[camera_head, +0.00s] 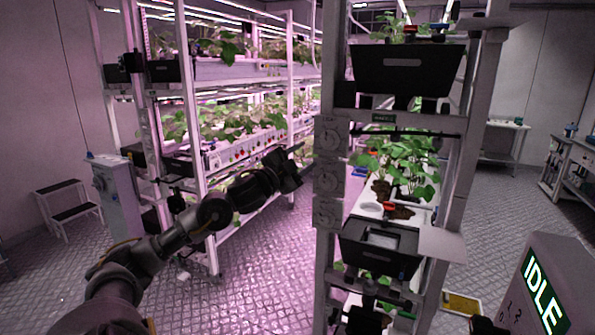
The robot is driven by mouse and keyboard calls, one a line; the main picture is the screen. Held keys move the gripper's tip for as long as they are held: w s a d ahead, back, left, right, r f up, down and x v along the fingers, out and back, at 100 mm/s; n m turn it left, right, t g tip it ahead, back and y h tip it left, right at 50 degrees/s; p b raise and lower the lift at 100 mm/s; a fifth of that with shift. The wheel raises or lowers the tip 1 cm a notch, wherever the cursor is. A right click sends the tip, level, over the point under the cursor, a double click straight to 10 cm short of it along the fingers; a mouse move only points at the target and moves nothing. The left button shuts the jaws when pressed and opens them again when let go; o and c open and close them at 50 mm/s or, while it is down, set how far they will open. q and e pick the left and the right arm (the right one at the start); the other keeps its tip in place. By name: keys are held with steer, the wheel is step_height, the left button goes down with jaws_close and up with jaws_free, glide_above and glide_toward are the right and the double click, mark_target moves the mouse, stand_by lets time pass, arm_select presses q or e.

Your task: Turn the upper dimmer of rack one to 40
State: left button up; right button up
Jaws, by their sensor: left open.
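A pale panel on the front post of the near rack (470,130) carries a column of round dials. The upper dimmer dial (331,138) is at the top, with a middle dial (327,180) and a lower dial (326,213) below it. Their markings and settings are too small to read. My left gripper (296,156) is open and empty, just left of the panel between the heights of the upper and middle dials. It appears apart from the dials.
Black bins (408,70) and leafy strawberry plants (405,165) fill the near rack. Another planted rack (190,110) stands behind my left arm. A box with an IDLE display (543,292) is at lower right. Floor is open between the racks.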

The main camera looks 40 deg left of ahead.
arm_select(q)
steer(key=shift+b+v, duration=0.4)
steer(key=shift+v, duration=0.75)
steer(key=shift+d, duration=0.1)
